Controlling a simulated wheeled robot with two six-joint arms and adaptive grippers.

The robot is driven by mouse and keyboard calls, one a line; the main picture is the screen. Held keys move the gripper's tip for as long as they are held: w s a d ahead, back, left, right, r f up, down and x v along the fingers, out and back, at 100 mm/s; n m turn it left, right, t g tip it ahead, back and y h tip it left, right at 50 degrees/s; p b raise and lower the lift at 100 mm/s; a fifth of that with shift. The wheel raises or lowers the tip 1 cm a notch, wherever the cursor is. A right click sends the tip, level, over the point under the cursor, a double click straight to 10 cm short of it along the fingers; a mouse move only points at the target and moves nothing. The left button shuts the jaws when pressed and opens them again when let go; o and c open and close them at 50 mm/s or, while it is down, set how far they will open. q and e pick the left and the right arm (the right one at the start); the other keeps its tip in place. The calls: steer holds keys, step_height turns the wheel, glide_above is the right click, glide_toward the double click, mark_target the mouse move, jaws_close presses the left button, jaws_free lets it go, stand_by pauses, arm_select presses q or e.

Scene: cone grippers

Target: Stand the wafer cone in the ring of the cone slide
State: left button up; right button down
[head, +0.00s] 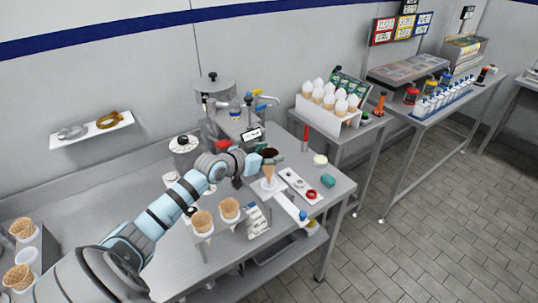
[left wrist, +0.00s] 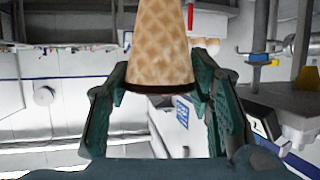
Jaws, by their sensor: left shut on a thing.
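The wafer cone (head: 268,173) is tan with a dark rim, held upright with its point down. My left gripper (head: 256,165) is shut on it from the left. In the left wrist view the wafer cone (left wrist: 160,50) fills the space between my two dark green fingers (left wrist: 160,100). The cone slide (head: 288,203) is a white strip with a blue end at the front. Its white ring (head: 268,186) is at the lower part of the cone. I cannot tell whether the tip is inside the ring or in front of it. My right gripper is not in view.
A stand with two wafer cones (head: 202,221) is left of the slide. A tray with a red ring (head: 311,194) and a green block (head: 328,181) lie to the right. A machine (head: 215,95) stands behind. More cones (head: 22,229) stand at far left.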

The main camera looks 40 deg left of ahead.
mark_target(265, 168)
arm_select(q)
steer(key=shift+f, duration=0.15)
steer(key=shift+f+b, duration=2.2)
steer(key=shift+f, duration=0.4)
steer(key=shift+r, duration=0.1)
steer(key=shift+r+p, duration=2.3)
steer(key=shift+r, duration=0.4)
